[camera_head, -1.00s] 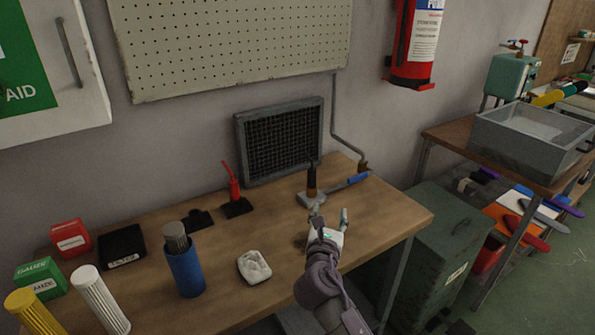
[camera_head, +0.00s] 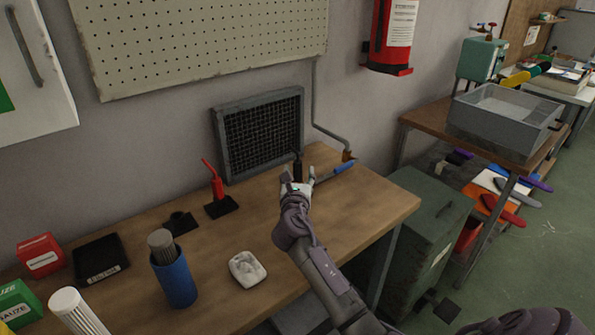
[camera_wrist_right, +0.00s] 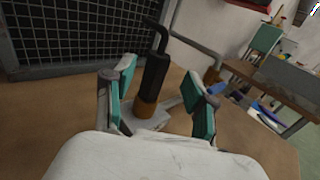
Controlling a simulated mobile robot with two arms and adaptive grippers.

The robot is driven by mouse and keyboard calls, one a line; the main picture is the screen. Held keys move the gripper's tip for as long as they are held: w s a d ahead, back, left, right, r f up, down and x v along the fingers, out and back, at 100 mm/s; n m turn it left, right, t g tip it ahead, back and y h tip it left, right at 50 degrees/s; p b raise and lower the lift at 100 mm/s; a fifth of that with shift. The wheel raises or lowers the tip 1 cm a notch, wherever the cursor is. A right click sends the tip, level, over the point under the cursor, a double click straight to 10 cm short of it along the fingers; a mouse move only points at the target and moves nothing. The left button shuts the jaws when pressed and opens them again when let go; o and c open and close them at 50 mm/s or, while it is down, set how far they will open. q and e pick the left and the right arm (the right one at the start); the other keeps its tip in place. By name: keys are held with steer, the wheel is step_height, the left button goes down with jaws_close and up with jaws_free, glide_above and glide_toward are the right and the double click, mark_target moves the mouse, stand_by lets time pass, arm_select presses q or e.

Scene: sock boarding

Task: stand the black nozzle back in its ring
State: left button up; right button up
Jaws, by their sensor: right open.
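The black nozzle (camera_wrist_right: 155,78), with a bent tip and a brown collar (camera_wrist_right: 145,109) at its foot, stands upright on a pale grey base (camera_wrist_right: 150,122). In the head view the nozzle (camera_head: 297,166) is partly hidden by my right gripper (camera_head: 298,186). In the right wrist view my right gripper (camera_wrist_right: 158,80) is open, its green-padded fingers on either side of the nozzle; I cannot tell whether they touch it. A flat black holder with a raised, seemingly empty ring (camera_head: 180,222) sits left of the red nozzle (camera_head: 218,187), which stands on its own black plate. My left gripper is out of view.
A mesh panel (camera_head: 261,133) leans on the wall behind. A blue handle (camera_head: 343,167) lies right of the nozzle. The table's front right (camera_head: 370,205) is clear.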

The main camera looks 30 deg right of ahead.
mark_target(297, 170)
steer(key=x, duration=0.4)
steer(key=shift+w+a+f, duration=0.1)
steer(key=shift+w+f, duration=0.05)
steer(key=shift+f, duration=0.2)
steer(key=shift+r, duration=0.1)
jaws_close()
